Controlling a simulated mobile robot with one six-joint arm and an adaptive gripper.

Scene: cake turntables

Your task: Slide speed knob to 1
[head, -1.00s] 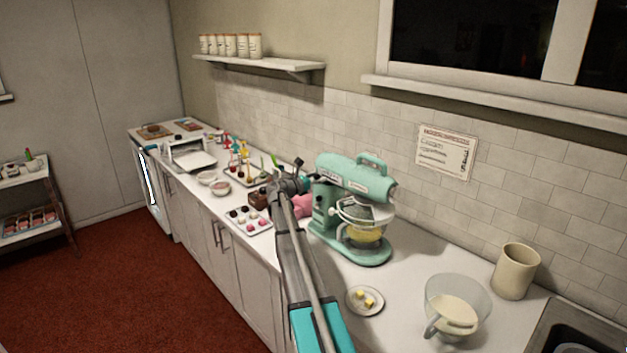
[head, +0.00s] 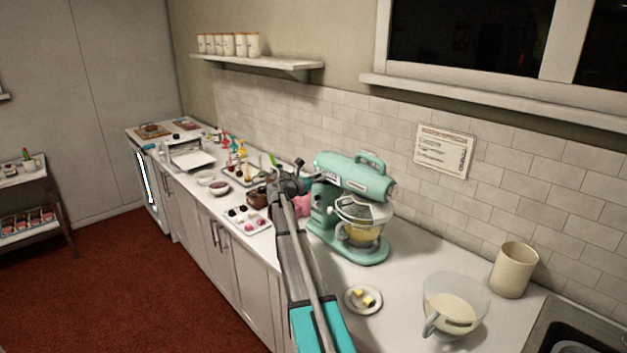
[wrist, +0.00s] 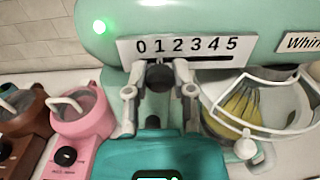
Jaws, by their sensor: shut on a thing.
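The mint-green stand mixer (head: 355,178) stands on the counter; its speed plate (wrist: 188,48), marked 0 to 5 above a dark slot, fills the upper wrist view. The dark round speed knob (wrist: 160,76) sits at the slot's left part, just below the numeral 1. My gripper (wrist: 159,88) is shut on the knob, one grey finger on each side of it. A green light (wrist: 99,26) glows on the mixer left of the plate.
The mixer's bowl and white wire guard (wrist: 275,100) are right of my gripper. A pink machine (wrist: 85,128) and a brown one (wrist: 25,125) stand to its left. A plate with yellow cubes (head: 362,299), a glass jug (head: 453,305) and a beige canister (head: 513,269) stand in front.

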